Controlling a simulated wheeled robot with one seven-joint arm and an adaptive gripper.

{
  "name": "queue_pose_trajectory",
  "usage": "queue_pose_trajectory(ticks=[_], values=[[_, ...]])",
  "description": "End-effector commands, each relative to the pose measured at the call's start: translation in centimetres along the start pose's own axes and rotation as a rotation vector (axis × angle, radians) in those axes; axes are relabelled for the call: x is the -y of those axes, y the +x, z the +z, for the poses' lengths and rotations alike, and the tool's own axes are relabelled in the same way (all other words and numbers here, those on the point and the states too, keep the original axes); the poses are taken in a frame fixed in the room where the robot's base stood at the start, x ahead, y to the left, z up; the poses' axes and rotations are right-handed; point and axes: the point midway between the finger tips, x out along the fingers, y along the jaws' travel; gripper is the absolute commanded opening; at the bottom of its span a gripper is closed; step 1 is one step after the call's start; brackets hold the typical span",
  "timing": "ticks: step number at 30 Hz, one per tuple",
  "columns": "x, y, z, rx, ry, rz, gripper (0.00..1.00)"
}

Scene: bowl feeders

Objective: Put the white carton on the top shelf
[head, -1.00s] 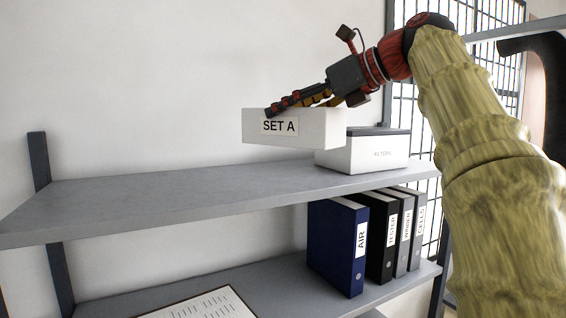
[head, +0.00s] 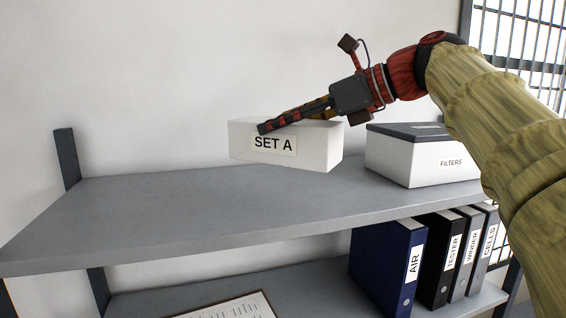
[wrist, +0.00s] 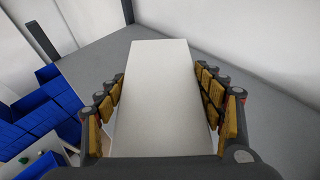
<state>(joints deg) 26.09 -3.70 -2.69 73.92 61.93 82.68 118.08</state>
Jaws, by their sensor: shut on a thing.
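The white carton (head: 318,150) carries a "SET A" label and is held over the top shelf (head: 150,210), left of the filters box. My gripper (head: 288,120) is shut on the carton from above. In the wrist view the carton (wrist: 163,90) lies between the two padded fingers of my gripper (wrist: 163,105). The carton is slightly tilted in the head view. Its underside is hidden, so I cannot tell whether it touches the shelf; it seems a little above it.
A white box with a dark lid, labelled "FILTERS" (head: 405,160), stands on the top shelf at right. The left part of that shelf is bare. Binders, including a blue one (head: 385,265), stand on the shelf below. Blue bins (wrist: 40,110) show in the wrist view.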

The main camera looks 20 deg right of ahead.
Motion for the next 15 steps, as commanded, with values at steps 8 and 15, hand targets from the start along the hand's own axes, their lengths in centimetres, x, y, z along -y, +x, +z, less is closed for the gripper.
queue_pose_trajectory(ticks=[8, 15], values=[[2.9, 3.4, -2.5, 0.001, 0.0, -0.001, 0.28], [3.9, 4.6, -3.6, 0.001, 0.001, -0.001, 0.28]])
